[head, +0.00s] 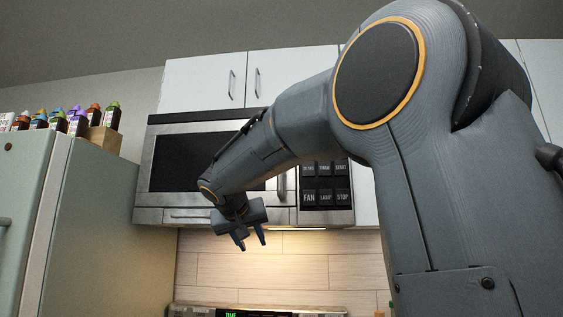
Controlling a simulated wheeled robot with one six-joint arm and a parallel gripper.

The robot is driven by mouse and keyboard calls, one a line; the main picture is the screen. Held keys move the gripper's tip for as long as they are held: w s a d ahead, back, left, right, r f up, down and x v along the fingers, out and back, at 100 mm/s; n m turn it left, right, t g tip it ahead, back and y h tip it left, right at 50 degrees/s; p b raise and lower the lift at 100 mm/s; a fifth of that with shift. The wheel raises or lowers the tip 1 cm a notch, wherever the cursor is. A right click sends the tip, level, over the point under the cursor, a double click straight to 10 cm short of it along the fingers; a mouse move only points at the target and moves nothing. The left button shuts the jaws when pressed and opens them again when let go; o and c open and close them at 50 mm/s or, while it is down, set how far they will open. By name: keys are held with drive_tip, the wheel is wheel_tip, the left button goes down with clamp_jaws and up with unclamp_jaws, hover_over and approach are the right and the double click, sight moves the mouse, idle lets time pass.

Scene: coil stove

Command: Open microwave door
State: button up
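The microwave (178,128) is mounted under white cabinets above the stove, with a steel frame and a dark door window (180,163). Its door looks shut. A vertical door handle (281,187) shows at the door's right side, left of the button panel (325,186), partly hidden by my arm. My gripper (252,245) hangs in front of the microwave's lower edge, pointing down, left of and below the handle. Its two fingers are apart with nothing between them. My arm covers part of the door.
A pale green fridge (90,225) stands at the left with several bottles (78,120) and a wooden box on top. White cabinets (205,80) are above the microwave. The stove's back panel (200,311) shows below, in front of a tiled wall (300,265).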

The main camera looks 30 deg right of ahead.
drive_tip(key=s+d+r+m+t+h+p, duration=0.1)
drive_tip(key=s+d+r+m+t+h, duration=0.15)
drive_tip(key=r, duration=1.25)
drive_tip(key=s+d+r+m+t+h+p, duration=0.1)
drive_tip(key=d+r+m+h+p, duration=0.15)
drive_tip(key=r, duration=1.35)
drive_tip(key=p+x, duration=0.2)
drive_tip(key=x, duration=0.4)
drive_tip(key=shift+d+f+p, duration=0.15)
drive_tip(key=shift+f+p, duration=0.1)
drive_tip(key=shift+p, duration=0.1)
drive_tip(key=shift+g, duration=0.25)
clamp_jaws()
drive_tip(key=shift+d, duration=0.1)
